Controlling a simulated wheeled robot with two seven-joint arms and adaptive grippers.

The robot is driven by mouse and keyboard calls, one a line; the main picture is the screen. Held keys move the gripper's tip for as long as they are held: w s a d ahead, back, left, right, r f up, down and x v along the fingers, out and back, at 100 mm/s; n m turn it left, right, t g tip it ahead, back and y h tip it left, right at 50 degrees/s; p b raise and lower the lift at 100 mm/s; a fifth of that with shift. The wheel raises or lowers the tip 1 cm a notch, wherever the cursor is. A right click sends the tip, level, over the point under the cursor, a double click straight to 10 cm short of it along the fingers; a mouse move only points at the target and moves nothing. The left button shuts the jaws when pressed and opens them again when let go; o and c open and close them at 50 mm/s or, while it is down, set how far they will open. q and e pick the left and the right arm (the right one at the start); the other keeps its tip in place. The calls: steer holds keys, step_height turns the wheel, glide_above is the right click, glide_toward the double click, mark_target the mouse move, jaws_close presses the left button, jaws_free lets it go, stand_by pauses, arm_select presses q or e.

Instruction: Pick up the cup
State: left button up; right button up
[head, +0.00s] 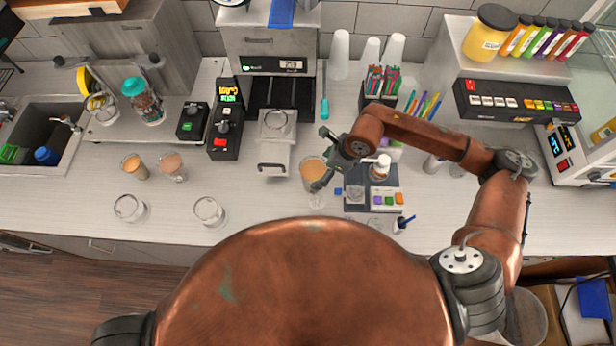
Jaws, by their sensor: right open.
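A cup of light brown drink (309,171) stands upright on the white counter, in front of the sealing machine (268,60) and its pulled-out tray (272,158). My right gripper (322,160) is open just to the right of this cup, with its fingers spread around the cup's right side. I cannot tell if they touch it. Two more filled cups, one (135,167) and another (173,167), stand at the left. Two clear cups, one (129,208) and another (208,211), are near the front edge. My left gripper is not in view.
A dark caddy with a pump bottle (379,168) stands close to the right of my gripper. White cups (340,55) and a straw holder (379,92) are behind. A sink (45,130) is at the far left. The counter between the clear cups and the tray is free.

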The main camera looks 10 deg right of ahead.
steer(key=shift+p+x, duration=0.3)
steer(key=shift+x, duration=0.6)
steer(key=p+x, duration=0.2)
steer(key=x, duration=0.2)
steer(key=shift+a, duration=0.25)
steer(key=shift+w+a+f+p, duration=0.2)
steer(key=shift+f+p, duration=0.1)
steer(key=shift+f, duration=0.35)
steer(key=shift+c, duration=0.5)
steer(key=shift+r, duration=0.1)
steer(key=c, duration=1.8)
